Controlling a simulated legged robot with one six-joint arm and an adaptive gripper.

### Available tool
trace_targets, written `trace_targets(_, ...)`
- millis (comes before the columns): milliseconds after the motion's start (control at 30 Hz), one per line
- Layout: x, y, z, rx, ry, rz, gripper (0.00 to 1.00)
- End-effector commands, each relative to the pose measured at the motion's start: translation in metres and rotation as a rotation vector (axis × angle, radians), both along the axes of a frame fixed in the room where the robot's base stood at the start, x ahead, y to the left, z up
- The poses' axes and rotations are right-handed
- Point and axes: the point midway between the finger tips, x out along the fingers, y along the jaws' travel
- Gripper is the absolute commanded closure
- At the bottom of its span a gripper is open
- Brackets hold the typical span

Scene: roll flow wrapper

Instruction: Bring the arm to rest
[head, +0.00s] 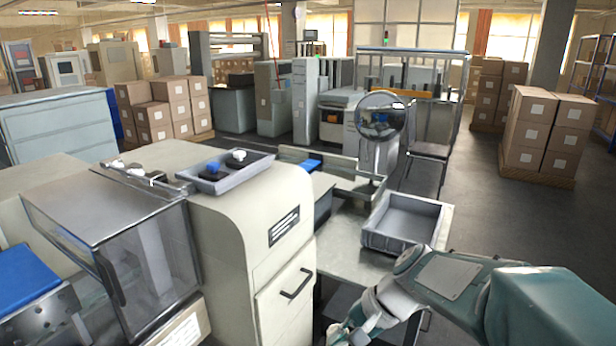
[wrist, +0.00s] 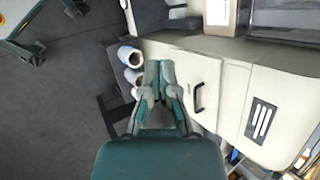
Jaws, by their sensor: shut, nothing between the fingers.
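My arm (head: 445,285) reaches in from the lower right in the head view, bent down past the front of the small table. My gripper (head: 345,332) is at the bottom edge there, partly cut off. In the wrist view my gripper (wrist: 160,70) has its two grey-green fingers together, with nothing held. Its tips appear in front of the beige wrapper machine (wrist: 235,90), beside its door with a black handle (wrist: 199,98). I cannot tell the exact gap to the door.
A grey tray (head: 403,222) sits on the small table (head: 340,255). Another tray (head: 228,172) with a blue and a black item tops the machine. White rolls (wrist: 129,56) lie left of the gripper. Boxes (head: 545,130) stand at the right; dark floor lies open before them.

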Motion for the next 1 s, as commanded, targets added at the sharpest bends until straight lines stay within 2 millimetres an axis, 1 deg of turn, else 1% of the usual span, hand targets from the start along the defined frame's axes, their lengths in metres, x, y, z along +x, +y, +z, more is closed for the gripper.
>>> trace_targets(33, -0.013, -0.005, 0.008, -0.051, -0.049, 0.03, 1.0)
trace_targets(200, -0.049, -0.027, 0.023, -0.226, -0.192, 0.126, 1.0)
trace_targets(400, -0.087, -0.055, 0.037, -0.437, -0.362, 0.23, 1.0)
trace_targets(600, -0.119, -0.083, 0.048, -0.646, -0.522, 0.319, 1.0)
trace_targets(700, -0.129, -0.092, 0.051, -0.719, -0.573, 0.347, 1.0)
trace_targets(800, -0.133, -0.097, 0.052, -0.76, -0.602, 0.362, 1.0)
trace_targets(1000, -0.134, -0.099, 0.052, -0.772, -0.607, 0.369, 1.0)
